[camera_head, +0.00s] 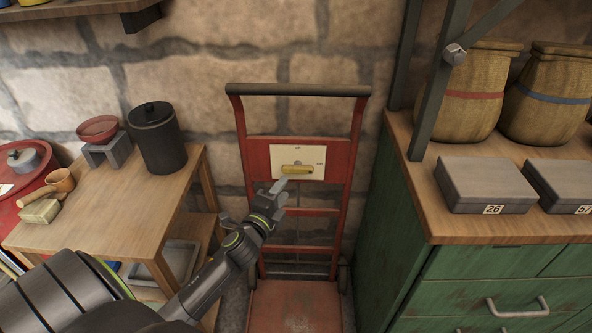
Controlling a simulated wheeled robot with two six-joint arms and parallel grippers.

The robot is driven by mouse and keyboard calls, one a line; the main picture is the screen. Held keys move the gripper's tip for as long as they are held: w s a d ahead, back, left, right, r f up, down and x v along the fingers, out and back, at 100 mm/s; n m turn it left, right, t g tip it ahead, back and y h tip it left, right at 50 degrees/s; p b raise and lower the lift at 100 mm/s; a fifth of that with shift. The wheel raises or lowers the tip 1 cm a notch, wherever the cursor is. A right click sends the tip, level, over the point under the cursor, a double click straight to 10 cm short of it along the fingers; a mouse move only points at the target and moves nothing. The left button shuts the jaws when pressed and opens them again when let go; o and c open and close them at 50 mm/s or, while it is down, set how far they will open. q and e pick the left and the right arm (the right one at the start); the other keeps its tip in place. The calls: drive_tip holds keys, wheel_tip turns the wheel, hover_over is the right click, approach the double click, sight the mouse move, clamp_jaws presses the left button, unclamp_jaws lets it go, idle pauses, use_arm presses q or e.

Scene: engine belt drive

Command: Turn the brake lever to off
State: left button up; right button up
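The brake lever (297,169) is a small yellow bar. It lies about level on a pale plate (312,154) fixed across the red hand truck (256,155). Small dark marks on the plate are too small to read. My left gripper (281,190) is just below and left of the lever, its upper fingertip close to the lever's left end. Its fingers look apart, with nothing seen between them. I cannot tell whether it touches the lever. My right gripper is not in view.
A wooden table (100,221) with a dark canister (156,138) and a red dish (98,128) stands at left. A stone wall is behind the hand truck.

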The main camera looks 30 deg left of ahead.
sight(296, 172)
use_arm(q)
drive_tip(key=w, duration=0.3)
drive_tip(key=w+a, duration=0.1)
drive_tip(key=w, duration=0.5)
drive_tip(key=shift+w+a, duration=0.15)
drive_tip(key=shift+a, duration=0.05)
clamp_jaws()
